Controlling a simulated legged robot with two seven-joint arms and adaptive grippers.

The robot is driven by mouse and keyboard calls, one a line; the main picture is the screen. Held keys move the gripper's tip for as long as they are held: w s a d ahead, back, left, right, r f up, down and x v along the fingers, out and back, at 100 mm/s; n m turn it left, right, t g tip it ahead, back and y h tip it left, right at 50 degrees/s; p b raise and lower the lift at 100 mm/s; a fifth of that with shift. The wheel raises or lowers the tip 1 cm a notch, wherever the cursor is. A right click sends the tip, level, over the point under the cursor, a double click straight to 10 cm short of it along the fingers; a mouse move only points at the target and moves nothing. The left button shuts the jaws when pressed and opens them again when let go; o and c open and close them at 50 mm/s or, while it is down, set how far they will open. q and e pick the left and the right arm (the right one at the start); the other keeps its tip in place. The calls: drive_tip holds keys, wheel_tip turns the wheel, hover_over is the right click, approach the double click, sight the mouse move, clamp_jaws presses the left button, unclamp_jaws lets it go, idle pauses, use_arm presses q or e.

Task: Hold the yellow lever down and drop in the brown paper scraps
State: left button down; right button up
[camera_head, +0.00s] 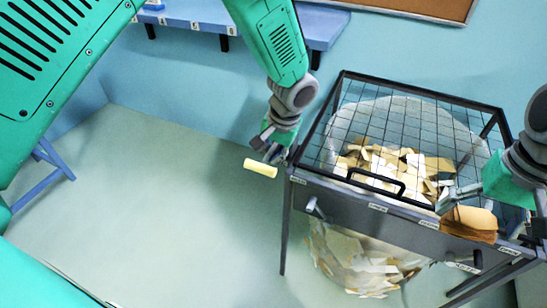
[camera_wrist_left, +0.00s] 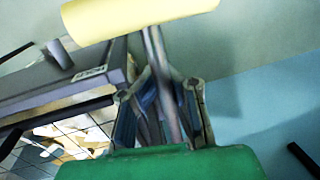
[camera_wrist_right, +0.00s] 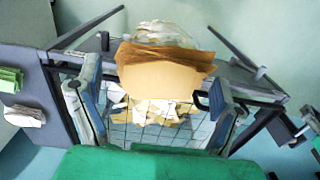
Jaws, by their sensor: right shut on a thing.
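The yellow lever (camera_head: 260,168) sticks out at the near left corner of the mesh-topped bin (camera_head: 345,75). My left gripper (camera_head: 272,146) is at the lever. In the left wrist view, the lever's grey rod runs between its two fingers and the yellow grip (camera_wrist_left: 130,14) lies beyond them; whether the fingers press on the rod is unclear. My right gripper (camera_head: 452,198) is shut on a stack of brown paper scraps (camera_head: 470,222) over the bin's front edge. The stack also shows between the fingers in the right wrist view (camera_wrist_right: 160,75).
Pale scraps (camera_head: 385,165) lie under the mesh lid, which has a black handle (camera_head: 376,184). More scraps show in a rounded bag (camera_head: 350,260) below the bin. A blue shelf (camera_head: 195,20) is on the back wall.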

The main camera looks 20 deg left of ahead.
use_arm(q)
drive_tip(key=c, duration=1.8)
unclamp_jaws()
drive_tip(key=shift+d, duration=0.1)
drive_tip(key=shift+r, duration=0.15)
drive_tip(key=r, duration=0.3)
drive_tip(key=d+r, duration=0.1)
drive_tip(key=r, duration=0.3)
drive_tip(key=d+r, duration=0.1)
drive_tip(key=r, duration=0.3)
drive_tip(key=shift+d+r, duration=0.2)
drive_tip(key=shift+r, duration=0.05)
